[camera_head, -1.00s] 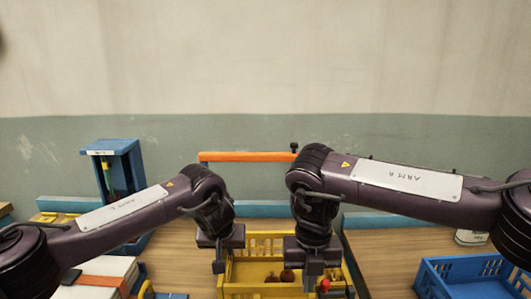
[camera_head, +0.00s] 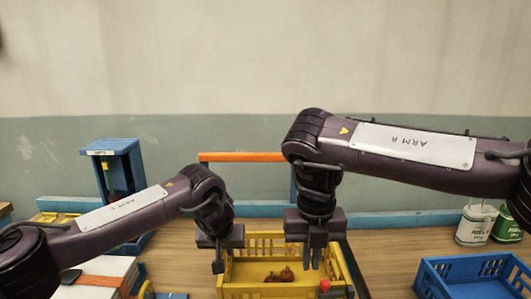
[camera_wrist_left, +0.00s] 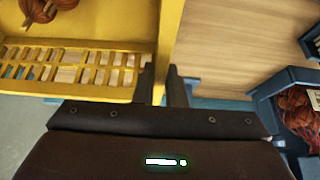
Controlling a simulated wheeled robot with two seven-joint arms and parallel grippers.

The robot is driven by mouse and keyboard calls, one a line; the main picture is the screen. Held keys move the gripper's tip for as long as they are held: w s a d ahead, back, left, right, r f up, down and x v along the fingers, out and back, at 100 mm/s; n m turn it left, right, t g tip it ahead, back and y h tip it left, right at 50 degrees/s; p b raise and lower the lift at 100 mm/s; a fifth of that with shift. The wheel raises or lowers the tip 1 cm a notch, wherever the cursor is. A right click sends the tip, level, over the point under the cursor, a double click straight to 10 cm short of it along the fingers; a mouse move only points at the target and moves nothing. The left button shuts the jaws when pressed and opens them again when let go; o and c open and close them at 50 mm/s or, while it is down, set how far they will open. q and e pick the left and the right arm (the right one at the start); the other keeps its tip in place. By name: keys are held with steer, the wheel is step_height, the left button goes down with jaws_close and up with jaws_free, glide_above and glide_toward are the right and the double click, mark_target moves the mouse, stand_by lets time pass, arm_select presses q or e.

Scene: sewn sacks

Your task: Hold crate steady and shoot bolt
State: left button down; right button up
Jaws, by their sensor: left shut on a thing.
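The yellow crate (camera_head: 256,288) stands on the table at bottom centre, with a few reddish-brown round things (camera_head: 279,276) inside. My left gripper (camera_head: 218,266) is at its left side, shut on the crate wall. The left wrist view shows the fingers (camera_wrist_left: 162,85) on either side of the yellow wall (camera_wrist_left: 167,40). A red knob (camera_head: 325,286) shows at the crate's right front; whether it belongs to the bolt I cannot tell. My right gripper (camera_head: 312,262) points down above the crate's right part, apart from the knob. Its fingers are close together and their gap is unclear.
A blue crate (camera_head: 430,285) stands at lower right, with white and green tins (camera_head: 475,226) behind it. A blue stand (camera_head: 128,160) and white-topped items (camera_head: 105,268) are at left. An orange bar (camera_head: 245,157) runs behind. Table between the yellow and blue crates is clear.

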mark_target(325, 282)
steer(key=shift+o, duration=1.2)
steer(key=shift+w+d+r, duration=0.1)
steer(key=shift+d+r, duration=0.2)
steer(key=o, duration=0.4)
steer(key=d+r, duration=0.2)
steer(key=shift+w+d+r, duration=0.3)
steer(key=shift+d+r, duration=0.05)
steer(key=shift+o, duration=0.2)
steer(key=f, duration=0.9)
steer(key=shift+d+f, duration=0.25)
steer(key=shift+f, duration=0.05)
steer(key=c, duration=0.9)
